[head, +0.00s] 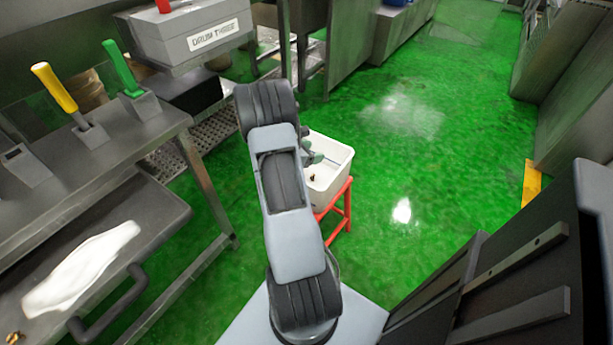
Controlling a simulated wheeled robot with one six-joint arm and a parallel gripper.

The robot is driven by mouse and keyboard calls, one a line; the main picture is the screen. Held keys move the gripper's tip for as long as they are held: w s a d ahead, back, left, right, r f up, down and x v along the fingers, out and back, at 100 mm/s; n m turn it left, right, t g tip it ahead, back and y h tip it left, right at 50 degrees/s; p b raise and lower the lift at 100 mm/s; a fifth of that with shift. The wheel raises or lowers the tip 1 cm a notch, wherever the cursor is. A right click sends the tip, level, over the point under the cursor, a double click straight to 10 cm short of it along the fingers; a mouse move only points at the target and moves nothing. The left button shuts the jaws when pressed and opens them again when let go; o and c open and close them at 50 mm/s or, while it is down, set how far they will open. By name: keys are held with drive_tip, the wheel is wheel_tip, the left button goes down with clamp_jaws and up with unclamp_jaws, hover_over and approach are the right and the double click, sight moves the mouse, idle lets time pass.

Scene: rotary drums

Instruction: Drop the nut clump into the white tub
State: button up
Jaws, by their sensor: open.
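The white tub (334,184) stands on a red stand (345,212) on the green floor, partly hidden behind my arm. My gripper (314,158) is open at the tub, over its left part; my arm hides much of it. A small dark brown spot (312,178) shows just below the fingers, within the tub's outline; I cannot tell whether it is the nut clump. A small brown, lumpy piece (14,338) lies at the bottom left corner on the metal tray, cut by the picture edge; I cannot tell what it is.
A steel bench (150,135) with yellow (55,88) and green (122,68) levers is at left. Below it a metal tray (150,215) holds a white cloth-like patch (82,270). A box labelled "DRUM THREE" (190,35) is behind. Green floor (430,150) to the right is open.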

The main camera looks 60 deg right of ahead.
drive_tip(key=p+v, duration=0.2)
drive_tip(key=v, duration=1.2)
drive_tip(key=shift+f, duration=0.1)
idle(0.4)
